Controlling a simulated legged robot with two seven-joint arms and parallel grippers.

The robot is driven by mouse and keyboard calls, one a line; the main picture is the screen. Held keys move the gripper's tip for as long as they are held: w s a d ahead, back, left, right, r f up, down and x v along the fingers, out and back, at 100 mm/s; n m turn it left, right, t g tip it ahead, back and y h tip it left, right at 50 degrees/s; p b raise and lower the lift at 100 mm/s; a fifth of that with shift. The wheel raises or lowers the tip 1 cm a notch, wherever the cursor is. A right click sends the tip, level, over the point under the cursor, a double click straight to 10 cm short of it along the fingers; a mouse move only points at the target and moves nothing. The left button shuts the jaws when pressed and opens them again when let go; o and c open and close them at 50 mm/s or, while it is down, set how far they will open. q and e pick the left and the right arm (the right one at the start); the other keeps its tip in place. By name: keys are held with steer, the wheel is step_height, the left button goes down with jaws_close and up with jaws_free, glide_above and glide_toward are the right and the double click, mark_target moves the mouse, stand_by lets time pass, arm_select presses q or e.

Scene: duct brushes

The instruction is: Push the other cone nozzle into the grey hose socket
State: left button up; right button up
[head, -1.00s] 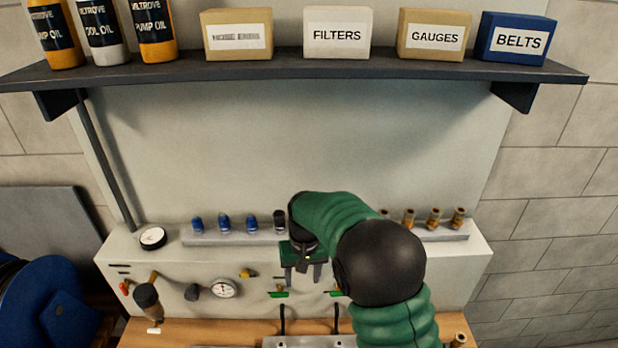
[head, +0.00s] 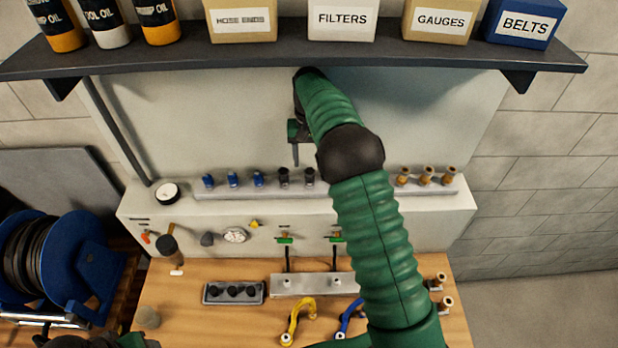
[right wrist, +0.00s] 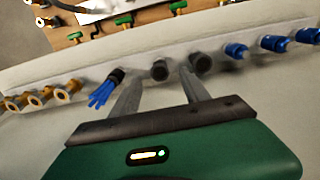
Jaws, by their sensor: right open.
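My right gripper (head: 296,160) is raised in front of the back panel, above the rail, pointing down. In the right wrist view its two fingers (right wrist: 157,88) stand apart with nothing between them. I cannot tell for certain which pieces are the cone nozzles or the grey hose socket.
The rail (head: 212,192) also holds blue pieces (head: 233,180) and brass pieces (head: 427,176). On the bench are a tray (head: 233,301) with black pieces, a metal block (head: 312,284), and yellow (head: 297,320) and blue (head: 350,318) curved parts. A shelf (head: 330,61) overhangs above.

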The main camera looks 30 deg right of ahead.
mark_target(310, 171)
steer(key=f+b, duration=0.2)
steer(key=f, duration=0.1)
steer(key=f+b, duration=0.1)
steer(key=shift+w+f, duration=0.35)
steer(key=shift+f, duration=0.05)
steer(key=f, duration=0.1)
steer(key=f+b, duration=0.1)
steer(key=f, duration=0.1)
steer(key=shift+s+d+b, duration=0.2)
steer(key=shift+d+b, duration=0.1)
steer(key=shift+f, duration=0.3)
steer(key=shift+w+a, duration=0.1)
steer(key=shift+a, duration=0.15)
steer(key=shift+d, duration=0.2)
steer(key=shift+d, duration=0.1)
